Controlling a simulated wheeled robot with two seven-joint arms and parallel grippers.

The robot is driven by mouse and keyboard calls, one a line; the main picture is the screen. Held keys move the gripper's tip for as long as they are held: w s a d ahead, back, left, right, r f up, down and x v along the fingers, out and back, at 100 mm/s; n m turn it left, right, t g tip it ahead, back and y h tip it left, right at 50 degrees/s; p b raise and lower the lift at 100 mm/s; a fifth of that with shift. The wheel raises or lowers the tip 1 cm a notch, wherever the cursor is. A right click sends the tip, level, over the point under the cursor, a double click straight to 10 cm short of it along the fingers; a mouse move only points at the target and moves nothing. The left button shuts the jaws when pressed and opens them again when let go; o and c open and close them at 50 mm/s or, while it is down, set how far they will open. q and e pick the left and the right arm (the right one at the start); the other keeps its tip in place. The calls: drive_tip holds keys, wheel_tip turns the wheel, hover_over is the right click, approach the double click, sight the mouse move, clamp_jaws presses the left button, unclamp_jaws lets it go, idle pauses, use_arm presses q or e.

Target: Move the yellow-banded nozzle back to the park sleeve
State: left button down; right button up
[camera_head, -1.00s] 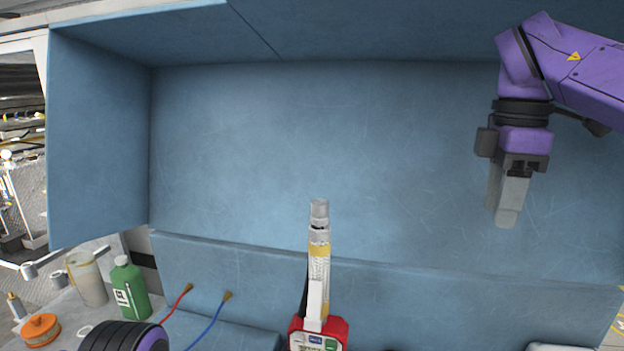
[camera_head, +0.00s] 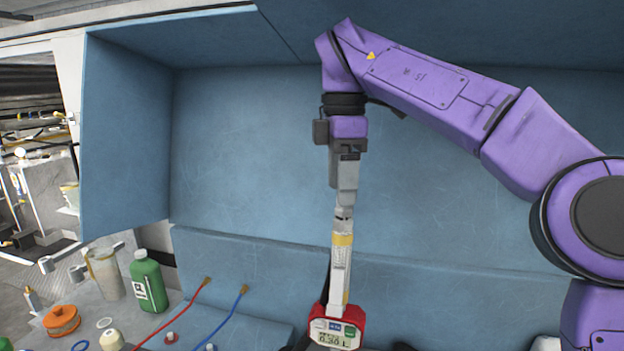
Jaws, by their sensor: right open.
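The yellow-banded nozzle (camera_head: 342,240) stands nearly upright near the middle, a pale tube with a yellow band. Its lower end meets a red metering handle with a small display (camera_head: 337,331). My right gripper (camera_head: 345,200) points down over the nozzle's upper tip. It is open, and its fingers overlap the tip in this view, so I cannot tell whether they touch it. My left gripper is not in view. I cannot make out a park sleeve for certain.
A blue panelled recess (camera_head: 260,150) surrounds the nozzle, with a ledge below. A green bottle (camera_head: 149,283), a clear jug (camera_head: 107,275) and an orange-lidded container (camera_head: 61,321) stand at lower left.

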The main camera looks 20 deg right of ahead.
sight(341, 214)
wheel_tip(341, 214, down, 7)
drive_tip(key=shift+f+b, duration=0.1)
drive_tip(key=shift+b, duration=0.75)
drive_tip(key=shift+w+f, duration=0.2)
drive_tip(key=shift+f, duration=0.05)
drive_tip(key=shift+s, duration=0.1)
drive_tip(key=shift+c, duration=0.3)
clamp_jaws()
drive_tip(key=shift+d+r+p, duration=0.2)
drive_tip(key=shift+r+p, duration=0.3)
drive_tip(key=shift+r, duration=0.25)
